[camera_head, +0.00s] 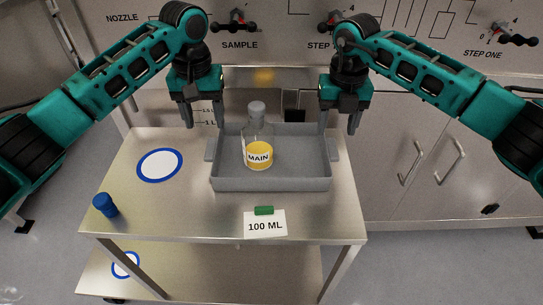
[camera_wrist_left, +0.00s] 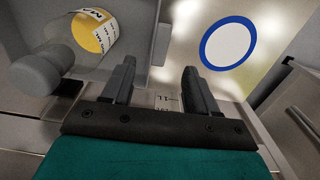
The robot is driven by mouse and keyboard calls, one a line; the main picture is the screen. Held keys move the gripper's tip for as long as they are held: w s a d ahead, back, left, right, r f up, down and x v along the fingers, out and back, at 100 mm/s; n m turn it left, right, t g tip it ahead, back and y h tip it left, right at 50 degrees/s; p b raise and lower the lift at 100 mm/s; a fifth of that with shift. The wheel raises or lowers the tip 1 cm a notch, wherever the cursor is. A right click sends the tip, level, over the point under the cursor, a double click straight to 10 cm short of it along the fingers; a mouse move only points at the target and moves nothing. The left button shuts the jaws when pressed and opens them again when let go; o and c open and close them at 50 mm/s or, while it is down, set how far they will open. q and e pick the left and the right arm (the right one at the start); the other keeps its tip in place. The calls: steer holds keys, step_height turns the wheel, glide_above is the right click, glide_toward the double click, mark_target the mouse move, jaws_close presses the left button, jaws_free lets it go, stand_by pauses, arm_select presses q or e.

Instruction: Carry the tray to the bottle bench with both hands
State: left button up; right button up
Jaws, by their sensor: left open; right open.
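A grey tray (camera_head: 272,184) with a handle on each side stands on a metal bench (camera_head: 200,205). A clear bottle (camera_head: 258,143) with a grey stopper and yellow liquid, labelled MAIN, stands upright in it. My left gripper (camera_head: 204,120) is open and empty, above and near the tray's left handle (camera_head: 209,149). In the left wrist view its open fingers (camera_wrist_left: 152,82) point past the tray (camera_wrist_left: 150,35), with the bottle (camera_wrist_left: 85,40) to the left. My right gripper (camera_head: 338,122) is open and empty, above and near the tray's right handle (camera_head: 334,148).
A blue-ringed white circle (camera_head: 159,165) marks the bench top left of the tray. A blue cap (camera_head: 105,205) stands near the front left edge. A 100 ML card (camera_head: 265,224) with a green clip (camera_head: 264,210) is at the front. Cabinets (camera_head: 425,160) stand behind.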

mark_target(211, 147)
arm_select(q)
step_height(211, 147, down, 10)
steer(key=shift+f, duration=0.1)
arm_select(e)
step_height(211, 147, down, 6)
arm_select(q)
jaws_close()
arm_select(e)
jaws_close()
steer(key=shift+r, duration=0.1)
